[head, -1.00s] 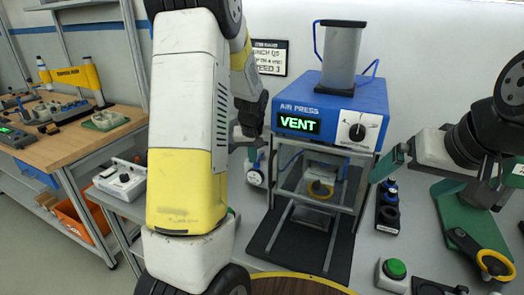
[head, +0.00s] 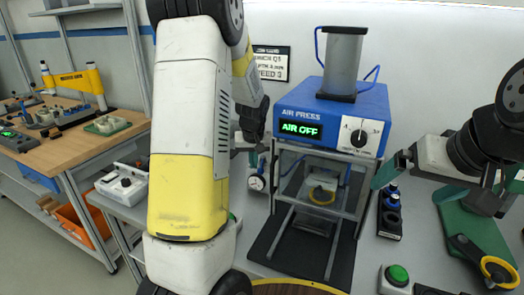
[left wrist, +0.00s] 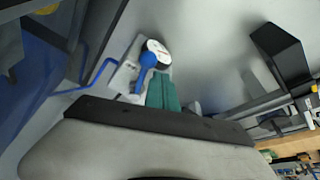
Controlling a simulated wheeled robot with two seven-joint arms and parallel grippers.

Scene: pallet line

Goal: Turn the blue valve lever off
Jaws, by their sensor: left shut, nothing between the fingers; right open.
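The blue valve lever (left wrist: 147,70) shows in the left wrist view beside a round gauge (left wrist: 158,50), slanting down and left from it. In the head view the lever (head: 261,164) is small and partly hidden, just above the gauge (head: 257,182). The air press (head: 335,112) has a display reading AIR OFF. My left gripper (left wrist: 163,92) is shut and empty, with its green fingertips close beside the lever; I cannot tell if they touch. My right gripper (head: 445,183) is open and empty, right of the press.
A blue hose (left wrist: 92,80) runs near the valve in the left wrist view. A green button (head: 397,275), a dark holder with blue-topped parts (head: 390,215) and a yellow ring tool (head: 497,269) lie on the right. A white box (head: 122,185) stands left.

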